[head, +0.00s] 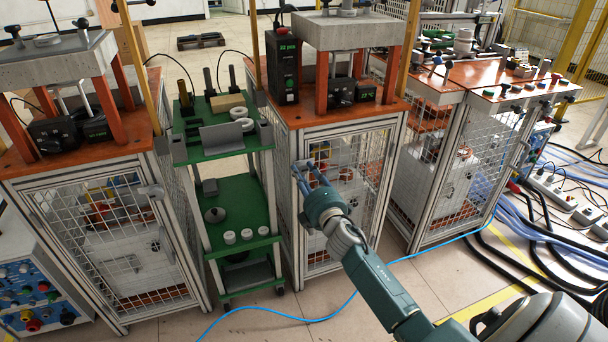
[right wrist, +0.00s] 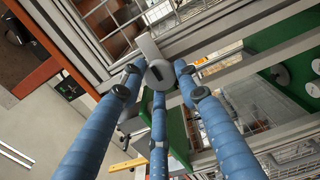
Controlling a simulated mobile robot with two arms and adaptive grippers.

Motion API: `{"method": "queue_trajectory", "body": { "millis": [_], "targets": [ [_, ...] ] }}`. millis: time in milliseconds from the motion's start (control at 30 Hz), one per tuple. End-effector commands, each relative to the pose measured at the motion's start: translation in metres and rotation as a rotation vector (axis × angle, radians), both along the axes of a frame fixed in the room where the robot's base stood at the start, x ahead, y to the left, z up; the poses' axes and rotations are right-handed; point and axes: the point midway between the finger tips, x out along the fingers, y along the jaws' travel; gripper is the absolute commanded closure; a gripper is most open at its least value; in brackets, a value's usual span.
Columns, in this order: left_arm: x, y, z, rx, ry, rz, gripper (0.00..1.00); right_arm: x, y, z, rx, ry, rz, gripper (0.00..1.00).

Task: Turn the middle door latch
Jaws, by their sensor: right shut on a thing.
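The middle cabinet's mesh door (head: 349,216) stands closed in its grey frame in the head view. My right gripper (head: 304,168), with blue fingers, reaches the left edge of this door. In the right wrist view the grey latch (right wrist: 159,73) has a round hub and a flat lever pointing up and slightly left. The tips of my right gripper (right wrist: 156,88) are around the hub and shut on it. In the head view my fingers mostly hide the latch. My left gripper is not in view.
A green shelf trolley (head: 241,205) stands just left of the middle cabinet. A left cabinet (head: 108,240) has a similar grey latch (head: 151,190).

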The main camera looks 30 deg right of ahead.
Motion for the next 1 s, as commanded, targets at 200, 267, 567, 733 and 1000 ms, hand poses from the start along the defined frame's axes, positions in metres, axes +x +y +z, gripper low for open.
{"method": "queue_trajectory", "body": {
  "millis": [200,267,567,733,1000],
  "targets": [
    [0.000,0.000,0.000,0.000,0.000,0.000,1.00,-0.002,-0.004,-0.003,-0.015,0.011,-0.009,0.94],
    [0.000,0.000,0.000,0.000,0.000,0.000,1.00,-0.002,-0.004,-0.003,-0.015,0.011,-0.009,0.94],
    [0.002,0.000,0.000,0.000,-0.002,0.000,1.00,-0.002,-0.005,-0.003,-0.014,0.010,-0.010,0.50],
    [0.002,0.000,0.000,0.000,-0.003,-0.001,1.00,-0.001,-0.003,-0.001,-0.013,0.006,-0.006,0.49],
    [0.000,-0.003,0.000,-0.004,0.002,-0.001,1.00,-0.012,0.001,-0.001,-0.013,0.005,-0.003,0.49]
  ]
}}
